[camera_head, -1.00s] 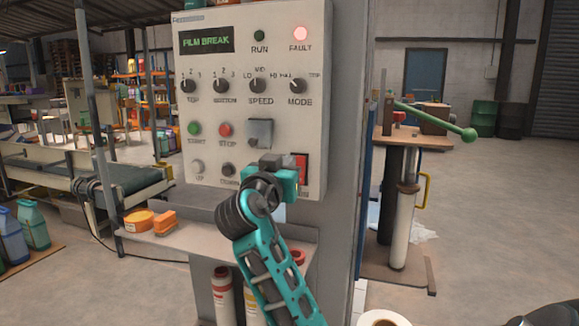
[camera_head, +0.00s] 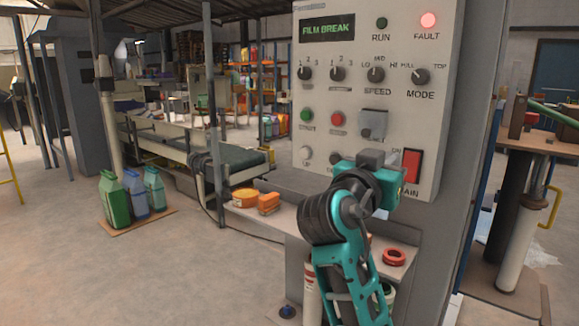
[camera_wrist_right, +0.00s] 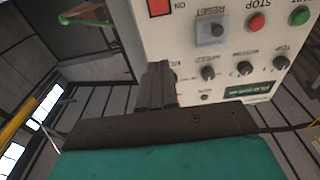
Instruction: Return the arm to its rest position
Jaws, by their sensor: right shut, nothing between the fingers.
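My right arm rises from the bottom of the head view, and its gripper (camera_head: 376,158) is in front of the lower part of the control panel (camera_head: 310,88). In the right wrist view the dark fingers (camera_wrist_right: 158,72) are together with nothing between them. The panel appears upside down there, beyond the fingertips. A red main switch (camera_head: 412,165) is just right of the gripper in the head view; I cannot tell how far the fingers are from the panel face. My left gripper is not in view.
The display (camera_head: 327,28) reads FILM BREAK and the fault lamp (camera_head: 428,20) is lit red. A shelf (camera_head: 290,217) below the panel holds orange items and a red ring (camera_head: 394,257). Bags (camera_head: 115,200) stand at left. Open floor lies at lower left.

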